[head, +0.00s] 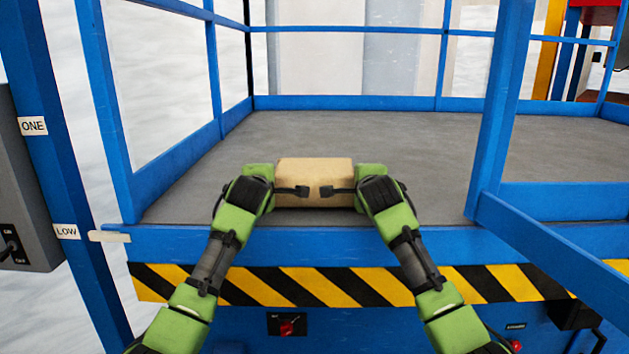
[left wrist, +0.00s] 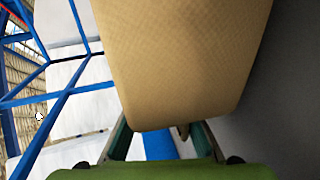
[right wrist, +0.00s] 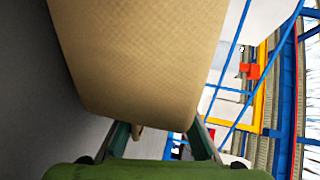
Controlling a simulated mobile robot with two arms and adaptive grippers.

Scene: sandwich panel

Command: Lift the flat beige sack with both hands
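The beige sack (head: 314,181) is a block-like pale tan bundle near the front edge of the grey platform (head: 330,140). I cannot tell whether it touches the platform. My left gripper (head: 290,191) is at its left end and my right gripper (head: 338,191) at its right end. Each has one dark finger across the sack's front face; the other finger is hidden in the head view. The sack's ends fill much of the left wrist view (left wrist: 182,60) and the right wrist view (right wrist: 140,55), hiding the fingertips, so I cannot tell how firmly the fingers close.
Blue railings surround the platform, with a blue post (head: 500,100) to the right of the sack. A grey control box (head: 22,190) is at the far left. The platform behind the sack is clear.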

